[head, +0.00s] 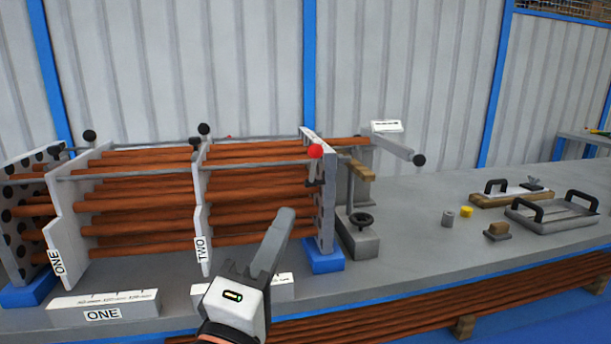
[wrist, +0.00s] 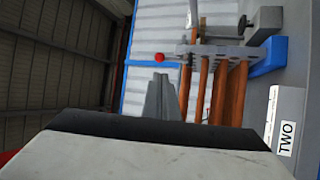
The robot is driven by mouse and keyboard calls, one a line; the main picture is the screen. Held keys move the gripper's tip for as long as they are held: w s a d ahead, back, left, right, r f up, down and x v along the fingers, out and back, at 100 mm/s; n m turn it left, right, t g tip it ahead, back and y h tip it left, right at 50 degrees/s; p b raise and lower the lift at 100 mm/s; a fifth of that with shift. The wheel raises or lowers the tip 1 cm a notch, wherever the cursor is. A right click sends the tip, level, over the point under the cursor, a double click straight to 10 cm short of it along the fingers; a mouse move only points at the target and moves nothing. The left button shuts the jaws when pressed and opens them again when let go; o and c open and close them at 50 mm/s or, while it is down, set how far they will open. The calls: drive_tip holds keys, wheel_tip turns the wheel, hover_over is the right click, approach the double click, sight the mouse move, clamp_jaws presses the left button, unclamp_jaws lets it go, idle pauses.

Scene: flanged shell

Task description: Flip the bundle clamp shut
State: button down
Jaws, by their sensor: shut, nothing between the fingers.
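A long grey bar with a red ball (head: 315,151) at its right end lies across the upper front of a bundle of copper-coloured tubes (head: 150,205); I take it for the bundle clamp's lever, but cannot tell its latch state. The ball also shows in the wrist view (wrist: 159,57), just beyond my fingertips. My gripper (head: 287,212) is shut and empty. In the head view it appears below and left of the ball, in front of the tubes, and looks apart from it. In the wrist view its fingers (wrist: 160,78) point towards the ball.
White plates, marked ONE (head: 62,235) and TWO (head: 203,215), and a holed end plate (head: 325,205) carry the tubes. Trays (head: 553,213) lie farther right.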

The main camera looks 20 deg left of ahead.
sight(310, 150)
drive_tip(key=x, duration=1.4)
idle(0.4)
drive_tip(key=shift+w+a+r+n+g+y, duration=0.2)
drive_tip(key=shift+w+r+n+g, duration=0.2)
drive_tip(key=shift+r+g, duration=0.15)
drive_tip(key=shift+w+a+r+n+g+y, duration=0.1)
drive_tip(key=shift+w+a+r+n+g, duration=0.1)
drive_tip(key=shift+w+r+n+g, duration=0.35)
drive_tip(key=w+a+r+n+g+h, duration=0.1)
drive_tip(key=w+a+n+g, duration=0.2)
drive_tip(key=w+g, duration=0.3)
drive_tip(key=shift+a+r+g+h, duration=0.25)
drive_tip(key=shift+a+g+h, duration=0.05)
drive_tip(key=shift+a+g, duration=0.35)
drive_tip(key=shift+w, duration=0.2)
